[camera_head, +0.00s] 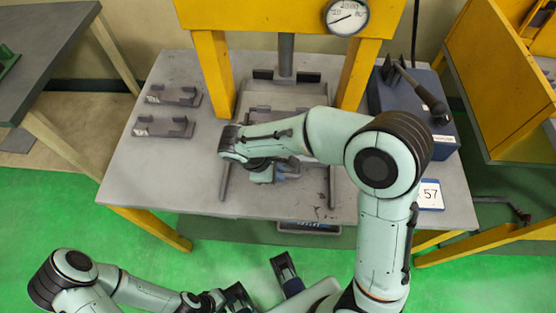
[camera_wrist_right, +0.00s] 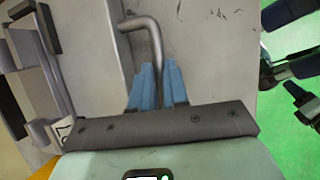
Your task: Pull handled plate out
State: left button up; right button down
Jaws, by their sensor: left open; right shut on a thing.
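The handled plate (camera_head: 256,99) is a pale grey plate lying under the yellow press, partly hidden by my right arm. Its bent grey rod handle (camera_wrist_right: 146,30) shows in the right wrist view. My right gripper (camera_wrist_right: 158,80) has its blue fingers shut on the straight part of this handle, one on each side. In the head view the right gripper (camera_head: 284,170) is low over the table, largely covered by its own arm. My left gripper (camera_head: 264,282) is open and empty, in front of the table over the green floor; its dark fingers also show in the right wrist view (camera_wrist_right: 288,72).
The yellow press frame (camera_head: 210,70) with a gauge (camera_head: 346,17) stands behind. Two grey brackets (camera_head: 165,126) lie at the table's left. A blue box with a lever (camera_head: 420,95) stands at the right, near a "57" label (camera_head: 430,194). The table's (camera_head: 160,180) front left is clear.

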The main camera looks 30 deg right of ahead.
jog(key=s+a+b, duration=0.1)
jog(key=s+a, duration=0.7)
jog(key=s, duration=0.5)
jog(key=shift+b, duration=0.3)
jog(key=c, duration=1.1)
grip_release()
jog(key=p+v, duration=0.2)
jog(key=v, duration=1.1)
jog(key=shift+r+p, duration=0.2)
jog(key=shift+p, duration=0.1)
